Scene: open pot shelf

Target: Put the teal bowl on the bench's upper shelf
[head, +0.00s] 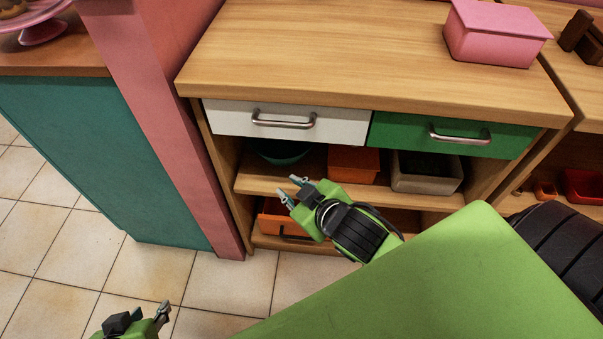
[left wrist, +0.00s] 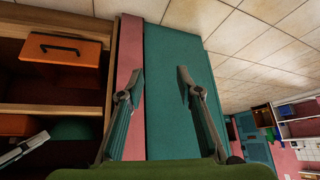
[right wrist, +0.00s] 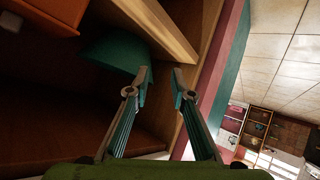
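The teal bowl (head: 283,152) sits at the left end of the bench's upper shelf (head: 262,184), under the white drawer, partly in shadow. It also shows in the left wrist view (left wrist: 75,129) and, larger, in the right wrist view (right wrist: 108,54). My right gripper (head: 289,187) is at the front of that shelf, below the bowl in the head view. Its fingers (right wrist: 160,73) are apart with nothing between them; one fingertip overlaps the bowl's edge, and I cannot tell whether they touch. My left gripper (head: 145,316) is open and empty, low over the floor.
An orange box (head: 353,164) and a grey bin (head: 427,172) stand right of the bowl on the same shelf. A pink post (head: 175,120) and a teal cabinet (head: 90,150) bound the left side. Tiled floor is clear in front.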

